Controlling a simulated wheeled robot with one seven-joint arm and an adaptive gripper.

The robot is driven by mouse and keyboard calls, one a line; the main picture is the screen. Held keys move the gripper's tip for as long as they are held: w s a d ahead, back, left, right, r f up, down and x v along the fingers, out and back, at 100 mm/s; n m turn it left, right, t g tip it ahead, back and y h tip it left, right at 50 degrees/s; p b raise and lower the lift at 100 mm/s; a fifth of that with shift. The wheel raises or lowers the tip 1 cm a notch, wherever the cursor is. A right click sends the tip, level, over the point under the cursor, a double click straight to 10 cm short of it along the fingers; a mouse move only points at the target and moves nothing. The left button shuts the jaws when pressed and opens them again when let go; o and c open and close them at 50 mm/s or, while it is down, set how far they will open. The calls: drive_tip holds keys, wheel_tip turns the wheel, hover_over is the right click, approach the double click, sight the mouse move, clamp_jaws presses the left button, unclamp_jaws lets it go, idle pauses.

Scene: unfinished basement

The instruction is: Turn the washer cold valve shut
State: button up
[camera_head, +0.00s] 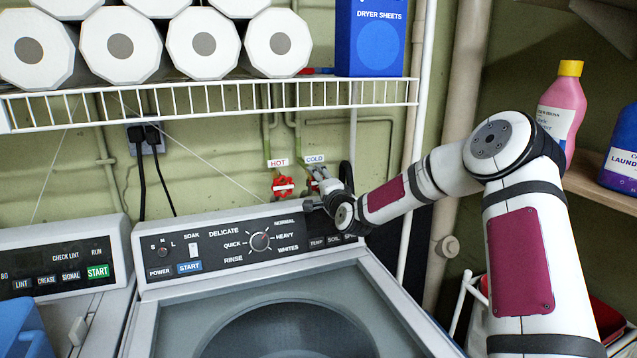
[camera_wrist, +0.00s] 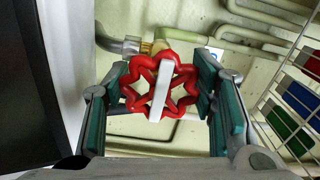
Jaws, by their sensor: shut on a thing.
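The cold valve is a red star-shaped handle with a pale bar across its face, seen close up in the wrist view (camera_wrist: 161,90). The bar stands nearly upright in that picture. My gripper (camera_wrist: 163,88) has its green-padded fingers on the left and right sides of the handle, shut on it. In the head view my gripper (camera_head: 322,188) reaches to the wall under the "COLD" label (camera_head: 315,158) and hides most of the valve. The red hot valve (camera_head: 283,187), under its "HOT" label, is just to the left and apart from my gripper.
The washer (camera_head: 262,240) stands below the valves, its control panel close under my gripper. A wire shelf (camera_head: 215,97) above holds paper rolls (camera_head: 120,46) and a blue dryer sheets box (camera_head: 377,38). Pipes run up the wall. Bottles (camera_head: 562,105) stand on a shelf at right.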

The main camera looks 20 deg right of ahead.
drive_tip(key=o, duration=1.2)
drive_tip(key=shift+c, duration=0.2)
drive_tip(key=shift+s, duration=0.1)
drive_tip(key=s, duration=1.2)
drive_tip(key=shift+w, duration=0.1)
